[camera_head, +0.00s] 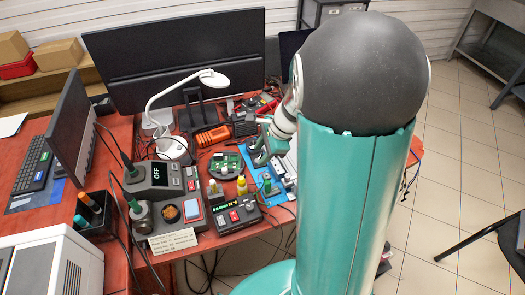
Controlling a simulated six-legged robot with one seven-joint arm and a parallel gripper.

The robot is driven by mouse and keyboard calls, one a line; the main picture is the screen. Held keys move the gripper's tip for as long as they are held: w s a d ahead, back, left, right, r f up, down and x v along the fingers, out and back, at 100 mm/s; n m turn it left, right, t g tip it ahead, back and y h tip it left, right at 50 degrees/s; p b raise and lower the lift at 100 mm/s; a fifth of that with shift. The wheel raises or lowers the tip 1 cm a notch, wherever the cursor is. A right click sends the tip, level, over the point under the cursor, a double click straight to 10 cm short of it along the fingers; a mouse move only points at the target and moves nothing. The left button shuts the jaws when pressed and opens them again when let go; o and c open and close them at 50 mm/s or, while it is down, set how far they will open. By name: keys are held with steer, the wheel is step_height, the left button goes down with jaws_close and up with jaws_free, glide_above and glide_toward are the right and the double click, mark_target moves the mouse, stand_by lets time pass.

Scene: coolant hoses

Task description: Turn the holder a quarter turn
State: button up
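A green circuit board (201,158) lies on the red-brown desk, apparently in a frame or holder, left of my gripper. A soldering iron stand (141,217) with a green-handled iron is at the desk's front left. I cannot tell which of these is the holder. My gripper (262,150) is above the blue mat (277,171) to the right of the board. It is small and partly hidden by my arm; whether it is open or shut does not show. No coolant hoses can be made out.
A grey station (155,178) reading OFF and a device with a lit display (236,214) stand at the front. A white lamp (172,148), an orange tool (213,135) and monitors (175,60) stand behind. My large teal arm hides the desk's right side.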

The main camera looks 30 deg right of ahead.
steer(key=shift+w+d, duration=0.15)
steer(key=shift+w, duration=0.05)
steer(key=c, duration=0.6)
steer(key=shift+n+g+y, duration=0.7)
steer(key=shift+n+g, duration=0.1)
steer(key=w+d, duration=0.1)
steer(key=w+d+f, duration=0.1)
steer(key=w+d, duration=0.1)
steer(key=shift+w+f, duration=0.1)
steer(key=shift+f, duration=0.1)
jaws_close()
steer(key=d, duration=0.1)
steer(key=w+d+f+n+g+y, duration=0.1)
steer(key=d, duration=0.1)
steer(key=w+d+f+n+g+y, duration=0.1)
steer(key=d, duration=0.1)
steer(key=shift+w, duration=0.25)
steer(key=shift+d+f+n+g+y, duration=0.2)
steer(key=shift+n+g+y, duration=0.1)
steer(key=shift+g+y, duration=0.1)
steer(key=x, duration=0.9)
steer(key=shift+a+f, duration=0.2)
steer(key=shift+f, duration=0.15)
steer(key=a, duration=0.3)
steer(key=shift+s+a+f, duration=0.15)
steer(key=shift+a+f, duration=0.2)
steer(key=shift+f, duration=0.05)
steer(key=shift+a, duration=0.15)
